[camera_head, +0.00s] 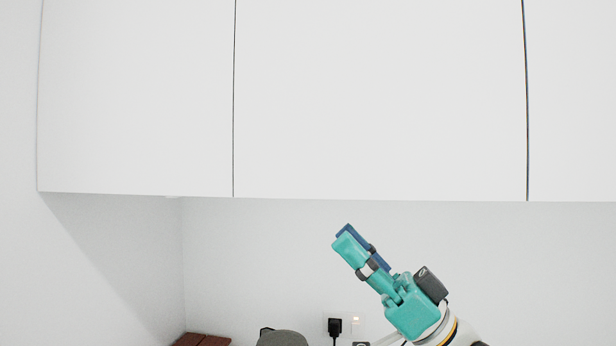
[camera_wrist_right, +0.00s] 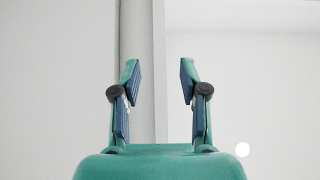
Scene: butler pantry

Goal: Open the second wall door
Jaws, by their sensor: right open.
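The second wall door (camera_head: 380,100) is a plain white panel in the middle of the head view, between two thin dark vertical seams. It looks shut, flush with its neighbours, and no handle shows. My right gripper (camera_head: 347,234) is teal with blue pads. It appears below the door's lower edge, pointing up and to the left, and no contact with the door shows. In the right wrist view, its two fingers (camera_wrist_right: 160,75) stand apart with nothing between them. My left gripper is in neither view.
White wall doors flank it at left (camera_head: 136,100) and right (camera_head: 570,100). Below are a black plug (camera_head: 335,326), a grey rounded object (camera_head: 283,339) and a dark red object (camera_head: 203,340), partly cut off. The wall beneath the doors is otherwise bare.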

